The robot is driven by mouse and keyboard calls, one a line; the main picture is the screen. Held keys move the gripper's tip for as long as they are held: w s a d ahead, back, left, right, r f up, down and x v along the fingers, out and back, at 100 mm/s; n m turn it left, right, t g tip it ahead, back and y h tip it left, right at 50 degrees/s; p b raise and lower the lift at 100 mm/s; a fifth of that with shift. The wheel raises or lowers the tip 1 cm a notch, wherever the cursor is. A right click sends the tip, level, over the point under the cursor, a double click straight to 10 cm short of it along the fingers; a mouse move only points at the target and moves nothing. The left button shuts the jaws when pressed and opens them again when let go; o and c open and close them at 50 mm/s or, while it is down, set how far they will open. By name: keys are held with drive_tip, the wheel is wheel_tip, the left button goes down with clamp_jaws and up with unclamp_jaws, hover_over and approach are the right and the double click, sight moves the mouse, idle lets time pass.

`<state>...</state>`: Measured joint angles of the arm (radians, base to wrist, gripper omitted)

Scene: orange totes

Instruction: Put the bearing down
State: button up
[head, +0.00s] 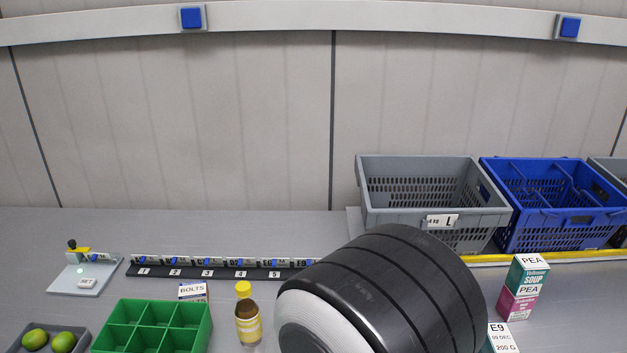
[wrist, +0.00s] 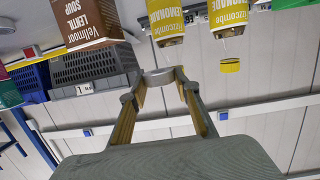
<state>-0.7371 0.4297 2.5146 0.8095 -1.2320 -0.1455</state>
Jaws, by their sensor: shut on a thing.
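My gripper (wrist: 162,95) shows in the wrist view, its two yellow-padded fingers closed on a grey, curved, ring-like piece at the tips, which I take for the bearing (wrist: 158,75). Only part of the piece shows, so its full shape and tilt are unclear. It appears held up in the air, with the back wall behind it. In the head view neither the gripper nor the bearing shows; a large black and white part of my arm fills the lower middle and hides what is behind it.
Grey (head: 436,213) and blue (head: 560,238) totes stand at the back right. A numbered rail (head: 210,272), a white fixture (head: 85,278), a green compartment tray (head: 150,327), limes (head: 62,342) in a grey tray, a yellow-capped bottle (head: 247,325) and a soup carton (head: 523,288) occupy the bench. The back left is clear.

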drive_tip(key=w+d, duration=0.5)
drive_tip(key=d, duration=0.4)
drive_tip(key=w+d+r, duration=0.1)
drive_tip(key=w+d, duration=0.5)
drive_tip(key=d, duration=0.4)
drive_tip(key=shift+d+y, duration=0.25)
drive_tip(key=shift+y, duration=0.05)
drive_tip(key=shift+r, duration=0.1)
idle(1.0)
